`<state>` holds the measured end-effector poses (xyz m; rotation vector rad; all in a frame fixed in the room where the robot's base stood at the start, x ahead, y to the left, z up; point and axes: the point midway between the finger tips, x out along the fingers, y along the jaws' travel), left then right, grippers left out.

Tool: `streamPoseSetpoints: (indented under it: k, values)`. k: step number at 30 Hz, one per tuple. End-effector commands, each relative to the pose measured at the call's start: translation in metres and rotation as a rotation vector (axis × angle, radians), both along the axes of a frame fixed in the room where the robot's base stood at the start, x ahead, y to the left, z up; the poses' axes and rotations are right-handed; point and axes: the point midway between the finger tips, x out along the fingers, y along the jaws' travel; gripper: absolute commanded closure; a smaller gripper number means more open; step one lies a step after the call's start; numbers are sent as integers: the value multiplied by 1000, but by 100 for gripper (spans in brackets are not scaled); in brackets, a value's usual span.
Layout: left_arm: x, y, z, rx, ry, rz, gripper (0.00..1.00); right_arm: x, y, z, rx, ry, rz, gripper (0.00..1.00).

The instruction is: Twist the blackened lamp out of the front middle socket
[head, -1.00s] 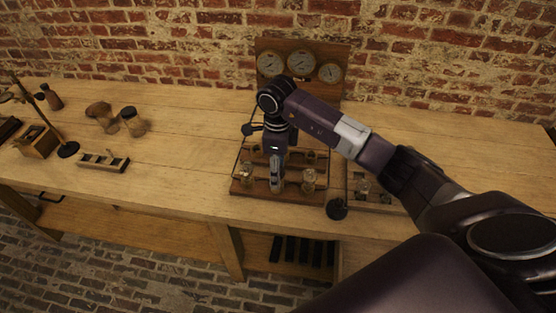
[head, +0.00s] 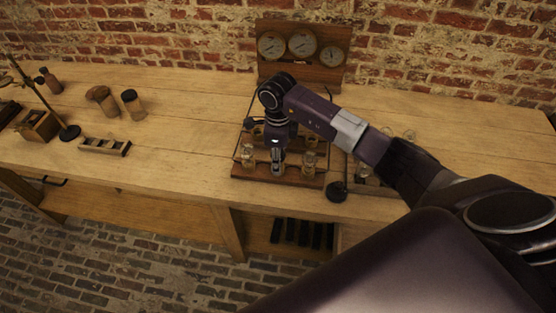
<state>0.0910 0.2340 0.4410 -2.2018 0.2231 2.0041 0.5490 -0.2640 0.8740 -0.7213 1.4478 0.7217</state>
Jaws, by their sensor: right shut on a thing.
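The wooden lamp board (head: 300,182) stands on the bench with clear glass lamps in its front row. The front left lamp (head: 247,156) and the front right lamp (head: 309,160) are upright in their places. My right gripper (head: 278,168) points down at the front middle socket, between these two lamps. It is shut on the lamp there, which its fingers and wrist hide almost wholly; I cannot tell whether the lamp is still seated. The board's back part is partly covered by my right arm. My left gripper is not in view.
A gauge panel (head: 303,69) stands behind the board. A black round-based stand (head: 337,191) is close at its right. A tray (head: 384,189) lies beyond, partly behind my arm. Jars (head: 132,103) and a small wooden rack (head: 104,146) are at left; bench between is clear.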

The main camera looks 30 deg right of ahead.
Motion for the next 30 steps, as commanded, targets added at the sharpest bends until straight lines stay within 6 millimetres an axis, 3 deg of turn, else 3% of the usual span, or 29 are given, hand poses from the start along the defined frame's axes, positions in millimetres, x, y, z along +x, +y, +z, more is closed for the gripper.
streamPoseSetpoints:
  k: [8,30]
  values:
    - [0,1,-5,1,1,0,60,0,-1,-1,-2,-1,44,99]
    - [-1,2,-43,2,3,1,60,0,-1,-2,-1,0,512,99]
